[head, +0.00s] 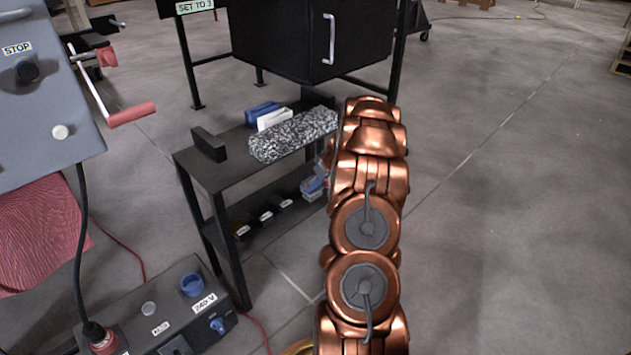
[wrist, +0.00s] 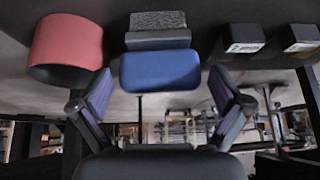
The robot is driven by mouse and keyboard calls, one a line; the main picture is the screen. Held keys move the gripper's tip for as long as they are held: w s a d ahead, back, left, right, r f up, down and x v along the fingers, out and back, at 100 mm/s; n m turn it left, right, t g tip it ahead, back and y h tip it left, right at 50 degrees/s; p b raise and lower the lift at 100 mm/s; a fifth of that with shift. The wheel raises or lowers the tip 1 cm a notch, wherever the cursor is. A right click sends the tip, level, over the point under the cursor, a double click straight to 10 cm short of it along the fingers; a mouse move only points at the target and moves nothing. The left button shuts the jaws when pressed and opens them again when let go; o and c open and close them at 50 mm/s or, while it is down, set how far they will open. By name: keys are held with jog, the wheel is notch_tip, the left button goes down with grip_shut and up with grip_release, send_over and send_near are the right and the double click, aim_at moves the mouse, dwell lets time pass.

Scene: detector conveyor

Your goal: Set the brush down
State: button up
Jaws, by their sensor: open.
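The brush, as best I can tell, is the blue block with a grey band and a speckled grey end (wrist: 160,70) in the wrist view. It seems to lie on the dark lower shelf. In the head view a small blue-and-grey part of it (head: 313,186) shows at the right end of that shelf, partly behind my arm. My gripper (wrist: 160,103) is open, its two purple-padded fingers apart on either side below the blue block, with a gap between them and it. In the head view my gripper is mostly hidden behind my copper arm.
The black two-level stand (head: 200,160) carries a speckled roll (head: 295,135), a blue block (head: 262,112) and a white block (head: 274,120) on top. Several black labelled blocks (head: 266,215) sit on its lower shelf. A red cylinder (wrist: 65,45) is beside the brush. Floor at right is clear.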

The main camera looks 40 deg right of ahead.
jog(key=p+v, duration=0.3)
jog(key=v, duration=0.8)
jog(key=shift+s, duration=0.15)
jog(key=shift+r, duration=0.15)
